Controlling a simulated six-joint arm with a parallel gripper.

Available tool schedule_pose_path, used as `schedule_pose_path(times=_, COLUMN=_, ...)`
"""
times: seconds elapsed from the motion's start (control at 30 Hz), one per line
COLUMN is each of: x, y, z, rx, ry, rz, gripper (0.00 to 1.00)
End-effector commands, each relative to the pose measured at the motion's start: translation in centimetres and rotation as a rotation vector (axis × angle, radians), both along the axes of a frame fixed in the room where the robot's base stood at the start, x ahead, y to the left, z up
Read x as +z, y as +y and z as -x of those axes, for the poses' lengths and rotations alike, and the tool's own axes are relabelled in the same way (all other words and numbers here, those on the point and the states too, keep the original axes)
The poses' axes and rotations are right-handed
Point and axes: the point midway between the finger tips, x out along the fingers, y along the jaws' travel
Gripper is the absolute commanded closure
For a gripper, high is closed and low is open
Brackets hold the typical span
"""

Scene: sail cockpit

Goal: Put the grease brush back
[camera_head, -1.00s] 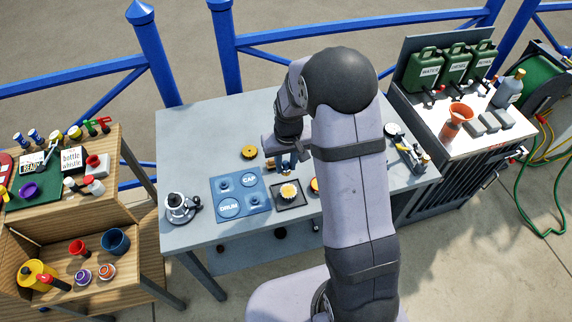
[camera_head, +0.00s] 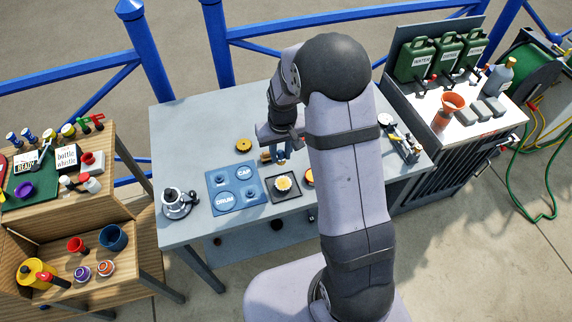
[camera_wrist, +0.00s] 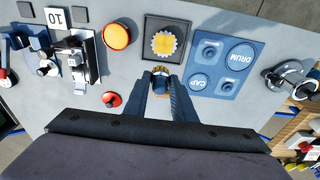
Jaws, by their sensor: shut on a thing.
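My gripper (camera_head: 278,160) is over the grey workbench (camera_head: 180,130), behind the dark square tray. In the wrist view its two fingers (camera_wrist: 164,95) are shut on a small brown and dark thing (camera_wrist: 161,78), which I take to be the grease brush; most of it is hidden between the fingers. In the head view a brown bit of the brush (camera_head: 266,157) shows beside the fingers. The dark tray (camera_head: 271,196) holds a yellow ridged round piece (camera_head: 283,184). I cannot tell whether the brush touches the bench.
A blue mat (camera_head: 220,178) marked DRUM and CAP lies left of the tray. A winch (camera_head: 177,203) stands at the bench's left end. A yellow disc (camera_head: 243,145) lies behind the mat. An orange-yellow round part (camera_wrist: 116,35) and red knob (camera_wrist: 111,99) are near the gripper.

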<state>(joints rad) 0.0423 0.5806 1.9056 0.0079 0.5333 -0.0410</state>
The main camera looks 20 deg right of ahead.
Motion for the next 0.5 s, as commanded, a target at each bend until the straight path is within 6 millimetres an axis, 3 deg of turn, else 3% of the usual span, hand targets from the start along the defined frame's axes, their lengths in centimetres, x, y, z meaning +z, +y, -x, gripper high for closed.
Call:
schedule_pose_path(times=0.27, x=-4.6, y=-1.5, z=0.3, rx=-0.034, ry=0.0, rz=0.0, gripper=0.97)
schedule_pose_path(times=0.4, x=-6.2, y=-2.8, z=-2.0, rx=-0.057, ry=-0.005, rz=0.0, gripper=0.97)
schedule_pose_path(times=0.5, x=-6.3, y=-3.6, z=-4.2, rx=-0.068, ry=-0.007, rz=0.001, gripper=0.97)
